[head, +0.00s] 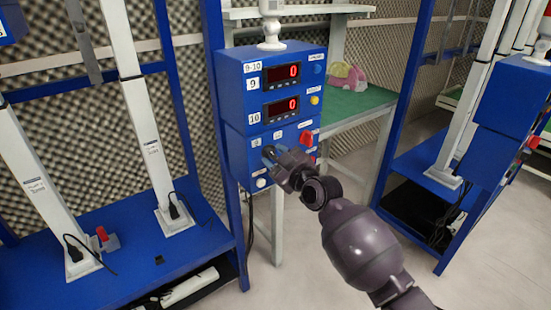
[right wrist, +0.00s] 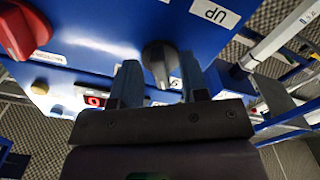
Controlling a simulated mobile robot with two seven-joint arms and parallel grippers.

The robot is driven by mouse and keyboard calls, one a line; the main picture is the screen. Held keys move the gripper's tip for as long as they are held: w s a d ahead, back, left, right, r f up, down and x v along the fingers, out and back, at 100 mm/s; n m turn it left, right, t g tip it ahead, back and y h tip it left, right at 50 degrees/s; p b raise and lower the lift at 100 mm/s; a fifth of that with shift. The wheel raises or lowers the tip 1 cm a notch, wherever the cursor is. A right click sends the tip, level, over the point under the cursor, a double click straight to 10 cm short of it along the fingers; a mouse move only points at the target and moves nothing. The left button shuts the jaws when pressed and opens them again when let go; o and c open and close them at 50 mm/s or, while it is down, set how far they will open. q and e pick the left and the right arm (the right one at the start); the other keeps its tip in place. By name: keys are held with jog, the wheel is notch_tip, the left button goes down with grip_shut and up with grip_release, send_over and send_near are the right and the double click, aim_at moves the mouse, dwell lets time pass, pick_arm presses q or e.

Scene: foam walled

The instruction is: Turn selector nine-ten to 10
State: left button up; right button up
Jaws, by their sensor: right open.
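The blue control box (head: 233,100) stands in the middle of the head view, with red displays beside plates 9 and 10. The selector, a dark grey knob (right wrist: 158,58) on the box's blue face, shows in the right wrist view. In the right wrist view my right gripper (right wrist: 160,68) is open, with one blue finger on each side of the knob. I cannot tell whether the fingers touch it or which way it points. My left gripper is out of view.
A red knob (right wrist: 22,30) is on the same face, also in the head view (head: 306,138). A white button (head: 261,183) sits below my gripper. A green-topped table (head: 365,104) stands behind.

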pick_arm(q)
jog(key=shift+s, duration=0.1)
pick_arm(e)
jog(key=shift+w+a, duration=0.1)
jog(key=shift+w, duration=0.05)
grip_shut()
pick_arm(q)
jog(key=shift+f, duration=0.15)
pick_arm(e)
jog(key=shift+m, duration=1.2)
jog(key=m, duration=0.3)
jog(key=shift+m+p, duration=0.3)
jog(key=shift+p, duration=0.05)
jog(key=m, duration=0.3)
jog(key=shift+a, duration=0.1)
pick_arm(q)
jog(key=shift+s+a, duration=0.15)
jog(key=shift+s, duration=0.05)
pick_arm(e)
jog(key=shift+m, duration=1.5)
